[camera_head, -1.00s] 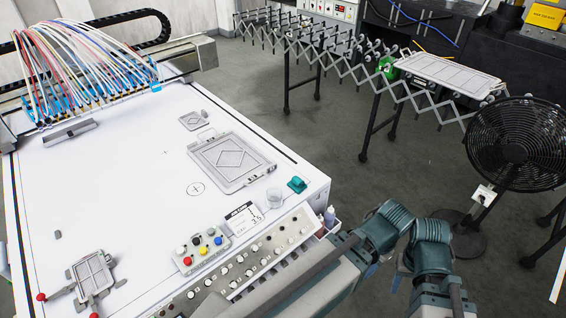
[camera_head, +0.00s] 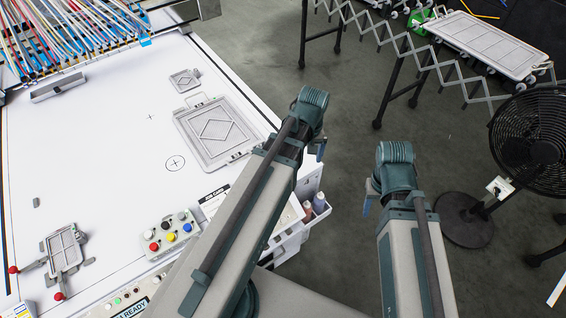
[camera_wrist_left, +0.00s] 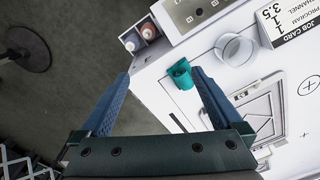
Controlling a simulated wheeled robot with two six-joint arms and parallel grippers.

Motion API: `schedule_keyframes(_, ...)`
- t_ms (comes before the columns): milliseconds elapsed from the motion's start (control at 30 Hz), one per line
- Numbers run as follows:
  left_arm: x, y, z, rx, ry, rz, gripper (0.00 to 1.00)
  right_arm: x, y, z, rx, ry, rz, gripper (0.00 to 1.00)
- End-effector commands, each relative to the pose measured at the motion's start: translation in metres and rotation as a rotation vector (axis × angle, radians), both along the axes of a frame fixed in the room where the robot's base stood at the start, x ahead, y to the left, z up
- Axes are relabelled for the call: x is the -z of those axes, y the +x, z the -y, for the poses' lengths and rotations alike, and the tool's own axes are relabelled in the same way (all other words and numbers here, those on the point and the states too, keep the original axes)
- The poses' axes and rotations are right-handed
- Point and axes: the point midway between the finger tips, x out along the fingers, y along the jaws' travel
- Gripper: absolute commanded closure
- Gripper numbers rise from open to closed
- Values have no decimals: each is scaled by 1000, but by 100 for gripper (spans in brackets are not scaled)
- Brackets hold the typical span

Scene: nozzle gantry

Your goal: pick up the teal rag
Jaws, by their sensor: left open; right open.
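The teal rag (camera_wrist_left: 182,74) lies bunched on the white table top near its edge, in the left wrist view. My left gripper (camera_wrist_left: 160,73) is open and empty above the table edge. The rag shows just inside its right-hand finger tip, and I cannot tell the height gap. In the head view my left arm hides the rag, and only a bit of my left gripper (camera_head: 320,150) shows past the wrist. My right gripper (camera_head: 369,193) shows partly beside its wrist, over the floor and away from the table.
A clear glass (camera_wrist_left: 233,48) and a job card (camera_wrist_left: 288,22) stand close to the rag. A grey framed plate (camera_head: 216,132) lies farther in on the table. Small bottles (camera_head: 314,207) sit in a side holder. A black fan (camera_head: 535,140) stands at the right.

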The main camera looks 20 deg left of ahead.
Motion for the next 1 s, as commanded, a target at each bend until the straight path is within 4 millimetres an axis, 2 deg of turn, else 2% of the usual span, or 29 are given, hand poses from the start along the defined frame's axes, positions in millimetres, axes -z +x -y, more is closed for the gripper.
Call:
schedule_keyframes(33, -5, 12, -22, -111, -5, 7, 0, -5, 0, 0, 0, 0, 0, 50)
schedule_keyframes(100, -8, 20, -45, -243, -13, 15, 0, -8, 0, 0, 0, 0, 0, 50)
schedule_keyframes(200, -10, 26, -70, -383, -22, 22, 0, -10, 0, 0, 0, 0, 0, 50)
schedule_keyframes(300, -11, 28, -84, -462, -26, 27, 0, -11, 0, 0, 0, 0, 0, 50)
schedule_keyframes(533, -9, 28, -88, -494, -27, 29, 0, -9, 0, 0, 0, 0, 0, 50)
schedule_keyframes(667, -1, 28, -88, -492, -28, 29, 0, -1, 0, 0, 0, 0, 0, 50)
schedule_keyframes(1000, 44, 29, -88, -490, -28, 29, 0, 44, 0, 0, 1, 0, 0, 50)
